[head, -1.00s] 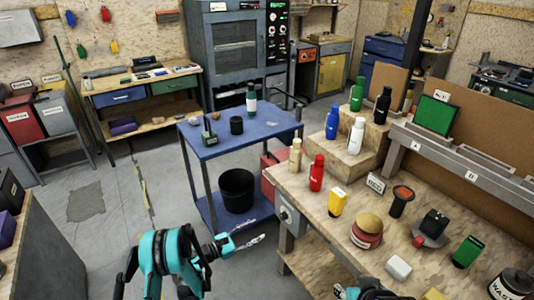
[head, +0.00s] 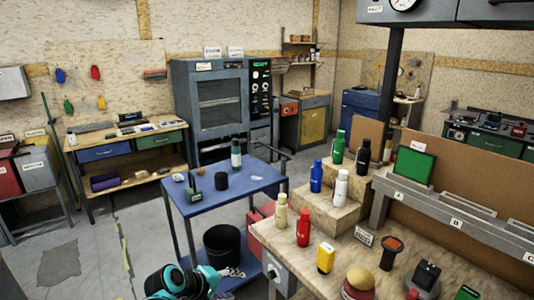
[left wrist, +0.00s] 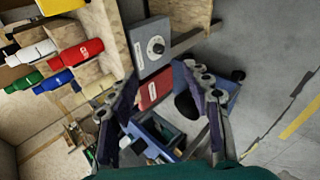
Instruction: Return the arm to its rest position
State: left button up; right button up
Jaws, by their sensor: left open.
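My left arm (head: 178,281), teal and black, shows low in the head view, cut off by the bottom edge. My left gripper (head: 230,272) is beside it, in front of the blue cart's lower part. In the left wrist view my left gripper (left wrist: 163,95) has its two dark-padded fingers spread, with nothing held between them. The blue cart shows beyond and between the fingers. My right gripper is not in view.
The blue cart (head: 235,190) carries a bottle and a black cup, with a black bucket (head: 222,246) on its lower shelf. The wooden workbench (head: 285,238) with several bottles stands to the right. Grey floor (head: 88,248) at left is clear.

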pick_arm(q)
jog(key=s+a+m+y, duration=0.3)
jog(key=s+a+m, duration=0.1)
jog(key=s, duration=0.6)
jog(key=s+a+m+y, duration=0.3)
jog(key=s+m, duration=0.2)
jog(key=s, duration=0.5)
jog(key=shift+a+r, duration=0.35)
jog(key=shift+a, duration=0.05)
